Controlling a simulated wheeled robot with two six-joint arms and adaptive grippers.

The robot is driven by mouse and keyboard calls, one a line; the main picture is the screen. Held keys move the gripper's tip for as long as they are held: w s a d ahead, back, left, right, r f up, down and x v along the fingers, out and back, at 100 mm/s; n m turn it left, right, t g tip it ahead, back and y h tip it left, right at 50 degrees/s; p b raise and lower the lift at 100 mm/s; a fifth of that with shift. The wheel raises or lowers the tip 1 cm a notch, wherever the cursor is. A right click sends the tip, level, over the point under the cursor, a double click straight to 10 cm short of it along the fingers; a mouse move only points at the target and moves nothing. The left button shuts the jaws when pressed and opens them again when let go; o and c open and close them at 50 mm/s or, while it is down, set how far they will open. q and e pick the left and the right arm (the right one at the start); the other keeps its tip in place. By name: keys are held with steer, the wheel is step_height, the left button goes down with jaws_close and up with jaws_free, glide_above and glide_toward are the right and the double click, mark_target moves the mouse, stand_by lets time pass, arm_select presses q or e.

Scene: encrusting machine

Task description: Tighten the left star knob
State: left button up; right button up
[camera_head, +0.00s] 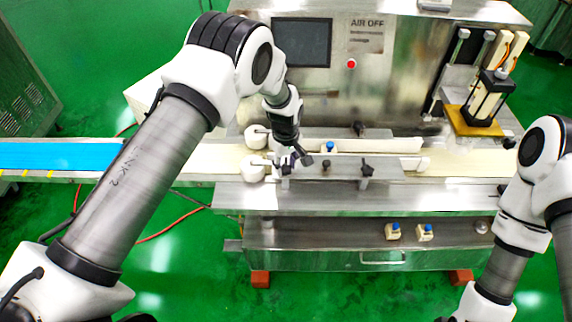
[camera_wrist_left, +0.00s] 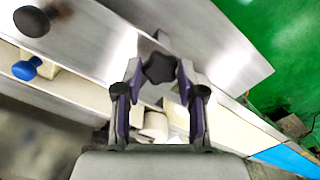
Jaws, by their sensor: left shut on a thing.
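The left star knob (camera_wrist_left: 159,68) is dark and lobed. In the left wrist view it sits between the two fingertips of my left gripper (camera_wrist_left: 158,80), which is shut on it. In the head view my left gripper (camera_head: 291,160) reaches down to the left end of the metal guide plate (camera_head: 345,173) and mostly hides this knob. Another dark star knob (camera_head: 367,168) stands on the right part of the same plate. My right gripper is not visible; only part of the right arm shows at the right edge.
The encrusting machine's panel (camera_head: 385,70) rises behind the conveyor belt (camera_head: 455,163). White rollers (camera_head: 252,168) lie just left of my left gripper. A blue-topped knob (camera_head: 329,147) is close behind it. The blue belt (camera_head: 60,156) extends left.

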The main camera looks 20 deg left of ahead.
arm_select(q)
steer(key=m, duration=0.1)
steer(key=m+b, duration=0.1)
steer(key=shift+s+f+m, duration=0.15)
steer(key=shift+f+m, duration=0.15)
steer(key=shift+m, duration=0.1)
steer(key=m, duration=0.2)
steer(key=shift+m+b, duration=0.35)
steer(key=shift+m, duration=0.05)
steer(key=m, duration=0.6)
steer(key=shift+b, duration=0.3)
steer(key=m, duration=0.6)
steer(key=shift+m, duration=0.3)
steer(key=m, duration=0.3)
steer(key=shift+m, duration=1.9)
steer(key=shift+p, duration=0.3)
